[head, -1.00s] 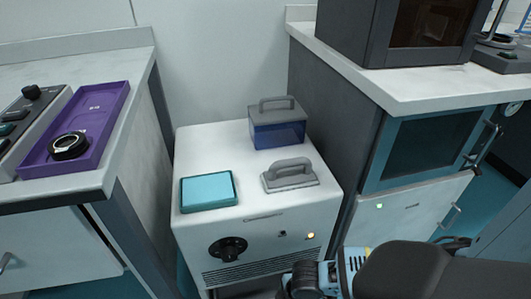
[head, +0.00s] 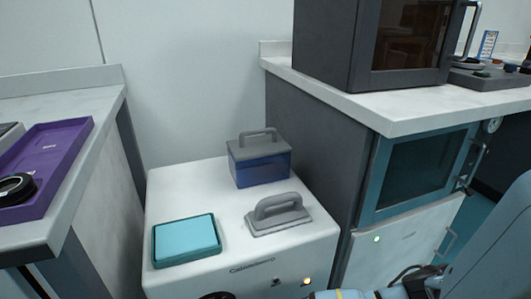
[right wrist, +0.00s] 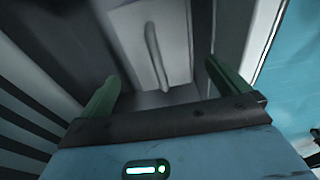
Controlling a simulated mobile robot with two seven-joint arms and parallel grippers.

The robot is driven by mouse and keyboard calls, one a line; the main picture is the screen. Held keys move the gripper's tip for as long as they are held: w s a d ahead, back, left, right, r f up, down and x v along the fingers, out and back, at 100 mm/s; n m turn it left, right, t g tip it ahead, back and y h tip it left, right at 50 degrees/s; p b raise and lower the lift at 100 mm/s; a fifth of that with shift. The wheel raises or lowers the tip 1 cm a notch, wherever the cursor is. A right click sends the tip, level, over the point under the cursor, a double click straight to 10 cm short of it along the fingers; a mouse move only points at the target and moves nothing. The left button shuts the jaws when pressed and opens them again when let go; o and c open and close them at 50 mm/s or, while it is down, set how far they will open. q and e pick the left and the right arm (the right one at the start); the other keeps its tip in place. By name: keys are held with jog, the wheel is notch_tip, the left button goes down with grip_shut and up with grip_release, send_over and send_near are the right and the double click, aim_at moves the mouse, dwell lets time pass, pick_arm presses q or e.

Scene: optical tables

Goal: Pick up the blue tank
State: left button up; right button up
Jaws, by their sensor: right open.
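The blue tank (head: 262,170) is a translucent blue box with a grey lid and a grey top handle. It stands upright at the back of the white cabinet top in the head view. My right gripper (right wrist: 160,90) is open and empty in the right wrist view, its two green fingers apart. It faces a blurred pale panel with a long handle, and the tank is not in that view. In the head view my right arm shows at the lower right, and its fingers are not visible there. My left gripper is not in view.
The white cabinet (head: 190,205) also bears a teal tray (head: 187,240) and a loose grey handled lid (head: 278,215) in front of the tank. A counter with a purple tray (head: 45,165) stands left. A higher counter (head: 400,105) with a dark oven-like box (head: 380,45) stands right.

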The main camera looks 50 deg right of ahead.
jog(key=shift+w+a+f+b, duration=0.15)
jog(key=shift+f+b, duration=0.45)
jog(key=shift+f, duration=0.4)
jog(key=shift+w+a+f+b, duration=0.1)
jog(key=shift+f+b, duration=0.55)
jog(key=shift+f, duration=0.35)
jog(key=shift+w+a+f+b, duration=0.15)
jog(key=shift+f+b, duration=0.45)
jog(key=shift+f, duration=0.4)
jog(key=shift+c, duration=0.3)
jog(key=shift+r, duration=0.1)
jog(key=c, duration=1.7)
